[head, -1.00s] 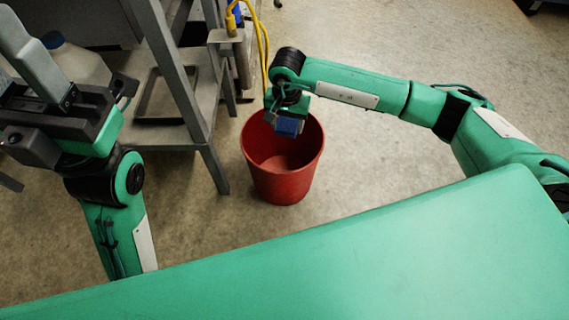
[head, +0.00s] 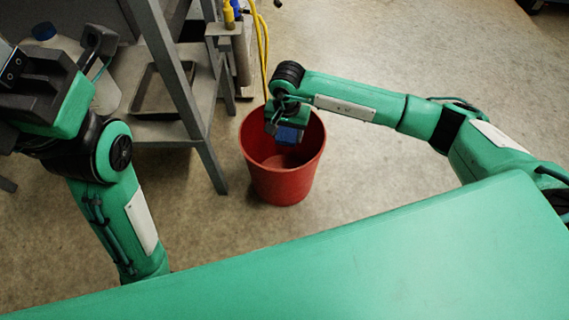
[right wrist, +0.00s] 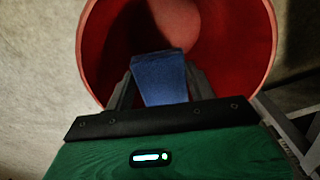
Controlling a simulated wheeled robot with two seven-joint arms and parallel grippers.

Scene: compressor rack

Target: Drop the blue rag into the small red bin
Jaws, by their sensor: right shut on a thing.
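The blue rag (head: 288,136) is held between the fingers of my right gripper (head: 286,126), which is shut on it. It shows against the open mouth of the small red bin (head: 283,186), which stands upright on the floor. In the right wrist view the rag (right wrist: 158,78) sits between the two dark fingers, with the bin's red inside wall (right wrist: 105,45) around it. I cannot tell how far the rag is above or below the rim. My left gripper (head: 40,92) is at the left edge, away from the bin; its fingertips are cut off.
A grey metal rack (head: 182,75) stands left of the bin, one leg close to it. A dark tray (head: 160,90) and a pale jug with a blue cap (head: 44,31) are on its lower shelf. Yellow cable (head: 262,50) hangs behind the bin.

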